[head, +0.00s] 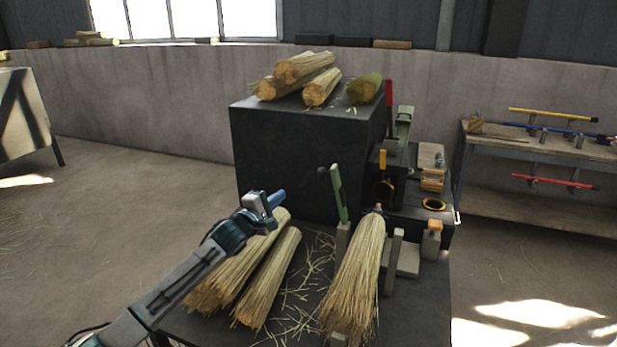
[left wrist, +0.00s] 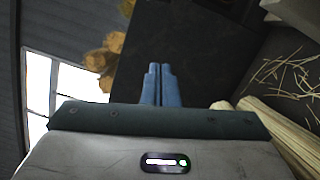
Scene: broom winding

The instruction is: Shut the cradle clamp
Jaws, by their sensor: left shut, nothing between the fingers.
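The cradle clamp (head: 338,195) is a green bar standing nearly upright on a grey post at the left of the broom cradle, swung up off the broom. A straw broom head (head: 354,275) lies in the cradle, between that post and a second grey post (head: 392,262) on its right. My left gripper (head: 278,198) is shut and empty, left of the clamp and apart from it, above loose straw bundles. In the left wrist view its blue fingers (left wrist: 161,82) are together with nothing between them. My right gripper is not in view.
Straw bundles (head: 268,280) and loose straws cover the left of the dark bench. A tall black block (head: 290,160) with more bundles on top stands behind. A rack with coloured handles (head: 540,150) is far right.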

